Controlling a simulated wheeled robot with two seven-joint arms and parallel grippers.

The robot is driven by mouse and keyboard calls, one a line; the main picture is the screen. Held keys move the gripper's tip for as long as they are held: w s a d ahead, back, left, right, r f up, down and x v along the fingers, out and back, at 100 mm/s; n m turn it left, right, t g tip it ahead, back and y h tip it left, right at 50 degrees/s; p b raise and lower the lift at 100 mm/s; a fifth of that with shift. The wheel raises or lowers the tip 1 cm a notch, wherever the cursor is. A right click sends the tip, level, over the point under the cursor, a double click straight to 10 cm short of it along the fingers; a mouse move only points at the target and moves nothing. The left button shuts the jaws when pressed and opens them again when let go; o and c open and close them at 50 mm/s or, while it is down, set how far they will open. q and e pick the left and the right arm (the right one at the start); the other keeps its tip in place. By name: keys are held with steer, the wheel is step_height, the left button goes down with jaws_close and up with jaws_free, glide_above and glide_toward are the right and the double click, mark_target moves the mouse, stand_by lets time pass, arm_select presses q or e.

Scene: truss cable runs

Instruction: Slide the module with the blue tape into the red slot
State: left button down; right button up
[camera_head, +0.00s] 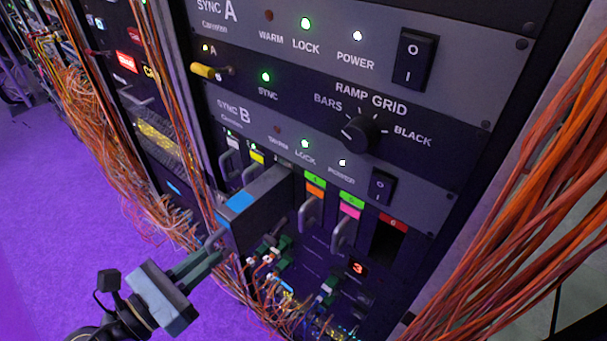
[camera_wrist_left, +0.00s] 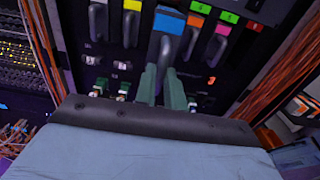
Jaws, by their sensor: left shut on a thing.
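The module with the blue tape (camera_head: 262,205) is a dark box sticking far out of the rack, between the yellow-taped and orange-taped modules. Its blue tape (camera_head: 238,202) is on the front end, and also shows in the left wrist view (camera_wrist_left: 168,22). I cannot tell whether its inner end is still inside a slot. My left gripper (camera_head: 217,247) is shut on the module's grey handle (camera_wrist_left: 166,50), its green fingers on either side. The red slot (camera_head: 386,243) is a dark, empty opening under the red label 6 (camera_head: 393,221), at the row's right end. My right gripper is out of view.
The orange-taped module (camera_head: 314,191) and pink-taped module (camera_head: 349,211), with protruding handles, stand between the held module and the red slot. The yellow-taped module (camera_head: 257,157) is to the left. Cable bundles (camera_head: 510,210) hang right of the rack. Plugs and wires crowd below.

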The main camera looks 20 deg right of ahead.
arm_select(q)
steer(key=shift+s+a, duration=0.2)
steer(key=shift+a, duration=0.1)
steer(key=b+v, duration=0.2)
steer(key=shift+s+a, duration=0.25)
steer(key=shift+a, duration=0.05)
stand_by(0.4)
steer(key=shift+w+r, duration=0.1)
steer(key=shift+r, duration=0.05)
